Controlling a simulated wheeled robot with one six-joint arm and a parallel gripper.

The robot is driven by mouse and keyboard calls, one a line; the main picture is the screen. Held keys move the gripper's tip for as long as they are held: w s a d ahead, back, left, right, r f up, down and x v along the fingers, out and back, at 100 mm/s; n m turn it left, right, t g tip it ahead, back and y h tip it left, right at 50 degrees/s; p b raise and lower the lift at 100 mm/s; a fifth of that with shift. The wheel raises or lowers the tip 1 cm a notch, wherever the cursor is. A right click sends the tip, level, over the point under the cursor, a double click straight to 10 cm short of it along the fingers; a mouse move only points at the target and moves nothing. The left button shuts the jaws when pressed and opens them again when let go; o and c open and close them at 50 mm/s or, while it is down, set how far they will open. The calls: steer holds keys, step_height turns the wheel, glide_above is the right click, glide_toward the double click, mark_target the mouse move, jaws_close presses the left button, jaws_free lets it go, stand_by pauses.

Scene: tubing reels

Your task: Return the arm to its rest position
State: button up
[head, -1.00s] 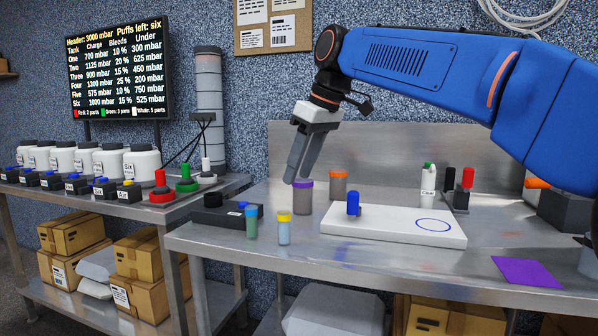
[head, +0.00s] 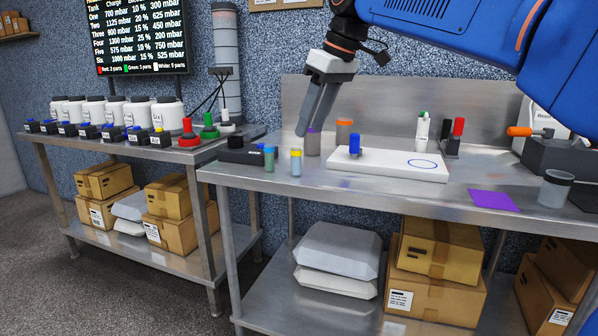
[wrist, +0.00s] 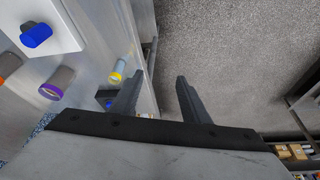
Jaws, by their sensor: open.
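My gripper (head: 316,108) hangs at the end of my blue arm, above the near bench, with its fingers pointing down. In the wrist view my gripper (wrist: 158,95) has its two fingers apart with nothing between them. In the head view its fingertips overlap the left side of the purple-topped jar (head: 312,143). In the wrist view that jar (wrist: 57,83) lies left of the fingers, apart from them.
The near bench (head: 400,192) holds a white board (head: 390,163) with a blue-capped piece (head: 355,145), a yellow-capped vial (head: 296,163), an orange-capped jar (head: 344,131) and a purple sheet (head: 480,199). Tanks and coloured buttons stand on the left bench (head: 135,150). Boxes fill the lower shelves.

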steer(key=s+d+f+m+h, duration=0.1)
steer(key=s+d+f+m, duration=0.2)
steer(key=s+d+f, duration=0.5)
steer(key=s+d+f+m+t+h, duration=0.1)
steer(key=s+d+f+m, duration=0.3)
steer(key=s+d+f, duration=0.5)
steer(key=s+d+f+m+t+h, duration=0.1)
steer(key=s+d+f+m, duration=0.3)
steer(key=s+d+f, duration=0.5)
step_height(320, 180, down, 10)
steer(key=shift+s+r+h, duration=0.25)
steer(key=shift+s+h, duration=0.15)
steer(key=shift+s, duration=0.75)
